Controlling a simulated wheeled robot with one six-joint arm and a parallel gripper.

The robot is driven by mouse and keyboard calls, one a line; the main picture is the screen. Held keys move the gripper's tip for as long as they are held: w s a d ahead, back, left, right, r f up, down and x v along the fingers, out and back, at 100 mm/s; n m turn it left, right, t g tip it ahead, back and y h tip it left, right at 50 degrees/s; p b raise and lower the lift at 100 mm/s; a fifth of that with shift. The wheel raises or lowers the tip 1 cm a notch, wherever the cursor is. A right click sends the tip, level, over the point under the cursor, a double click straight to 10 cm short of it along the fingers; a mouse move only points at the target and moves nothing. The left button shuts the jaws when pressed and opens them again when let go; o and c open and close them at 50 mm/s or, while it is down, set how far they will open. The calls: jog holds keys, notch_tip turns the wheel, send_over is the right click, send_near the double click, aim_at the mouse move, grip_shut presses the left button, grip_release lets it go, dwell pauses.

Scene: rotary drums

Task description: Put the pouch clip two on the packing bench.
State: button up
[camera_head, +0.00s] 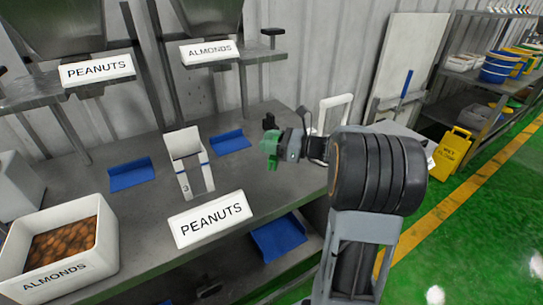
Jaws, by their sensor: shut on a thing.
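My gripper (277,143) is at the end of my arm, right of the middle of the camera_head view, over the right end of the grey bench (145,215). It is shut on a small green piece (268,145) that looks like a clip. No number is readable on it, and part of it is hidden by the jaws. The piece appears to be above the bench top; the exact gap is hard to tell. I cannot tell from any label whether this grey bench is the packing bench.
On the bench are a white holder (187,160) marked 3, blue trays (131,174), (230,142), a PEANUTS sign (210,219) and an ALMONDS bin (105,232). Hoppers hang above. A yellow floor sign (452,150) and a shelf rack (462,97) stand right.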

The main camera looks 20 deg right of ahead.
jog(key=shift+w+d+f+b, duration=0.15)
jog(key=shift+w+d+f, duration=0.2)
jog(key=shift+f, duration=0.8)
jog(key=shift+w+d+f+b, duration=0.15)
jog(key=shift+w+d+f, duration=0.25)
jog(key=shift+f, duration=0.7)
jog(key=shift+w+d+f+b, duration=0.2)
jog(key=shift+w+f, duration=0.3)
jog(key=shift+f, duration=0.65)
jog(key=shift+f, duration=0.15)
jog(key=o, duration=0.9)
